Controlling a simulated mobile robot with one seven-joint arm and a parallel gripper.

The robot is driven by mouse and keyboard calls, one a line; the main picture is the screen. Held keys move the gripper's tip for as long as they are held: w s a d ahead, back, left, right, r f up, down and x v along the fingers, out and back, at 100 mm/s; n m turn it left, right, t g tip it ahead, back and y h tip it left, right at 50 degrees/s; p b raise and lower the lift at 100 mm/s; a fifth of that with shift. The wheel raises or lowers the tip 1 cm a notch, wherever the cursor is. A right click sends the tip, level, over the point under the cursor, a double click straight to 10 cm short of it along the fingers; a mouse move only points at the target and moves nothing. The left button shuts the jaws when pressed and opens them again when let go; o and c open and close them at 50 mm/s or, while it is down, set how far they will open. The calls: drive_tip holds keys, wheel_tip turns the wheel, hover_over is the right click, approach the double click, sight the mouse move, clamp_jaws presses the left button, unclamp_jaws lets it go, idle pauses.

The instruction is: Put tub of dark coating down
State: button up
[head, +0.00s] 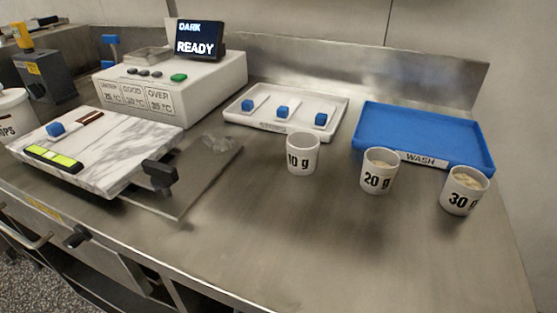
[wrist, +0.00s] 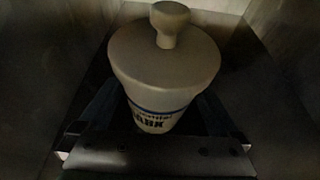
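The tub of dark coating (wrist: 160,98) shows in the wrist view. It is a pale tub with a wide lid, a round knob on top, a blue band and a label of which "ARK" can be read. My gripper (wrist: 160,112) has a dark finger on each side of the tub and is shut on it below the lid. The tub's base is hidden behind the gripper's palm. The surroundings there are dark, and I cannot tell what lies under the tub. Neither tub nor gripper shows in the head view.
The steel bench holds a marble slab (head: 130,143), a machine (head: 210,79) with a screen (head: 195,47) reading "DARK READY", a white tray (head: 337,101), a blue WASH tray (head: 425,128) and cups marked 10 g (head: 302,155), 20 g (head: 378,173) and 30 g (head: 462,193). The front middle is clear.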

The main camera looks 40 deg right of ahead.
drive_tip(key=shift+r, duration=0.1)
drive_tip(key=shift+s+a+r, duration=0.1)
drive_tip(key=shift+a+r, duration=0.05)
drive_tip(key=shift+a, duration=0.05)
drive_tip(key=p+v, duration=0.3)
drive_tip(key=v, duration=0.8)
drive_tip(key=shift+a+p, duration=0.2)
drive_tip(key=shift+p, duration=0.2)
drive_tip(key=shift+s+r, duration=0.1)
drive_tip(key=shift+r, duration=0.05)
